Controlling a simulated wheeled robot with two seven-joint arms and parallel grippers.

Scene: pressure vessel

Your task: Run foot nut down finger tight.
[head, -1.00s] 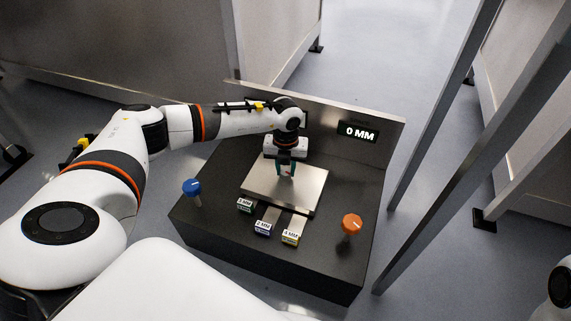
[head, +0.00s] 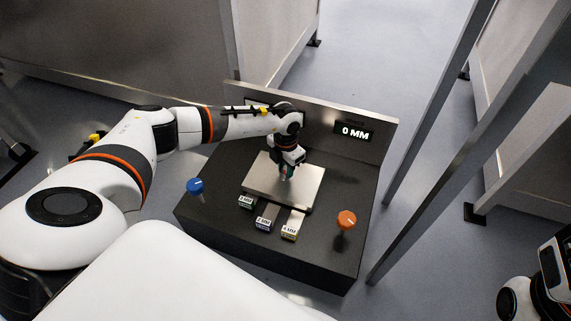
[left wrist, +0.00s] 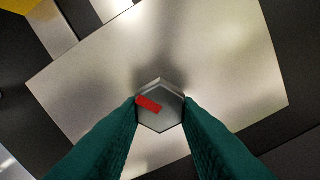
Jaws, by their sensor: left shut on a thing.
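The foot nut (left wrist: 162,118) is a grey hexagon with a red mark on its top, in the left wrist view. It sits over a bare metal plate (left wrist: 225,70); the plate also shows in the head view (head: 262,180). My left gripper (left wrist: 160,112) is shut on the nut, with a teal finger at each side of it. In the head view my left gripper (head: 286,175) points down at the plate and hides most of the nut. The display (head: 355,133) on the back panel reads 0 MM. My right gripper is not seen.
Several labelled shims lie at the plate's front edge, one of them marked 4 MM (head: 290,231). A blue knob (head: 195,186) stands left of the plate and an orange knob (head: 346,219) right. Metal posts (head: 437,130) rise right of the black bench (head: 310,262).

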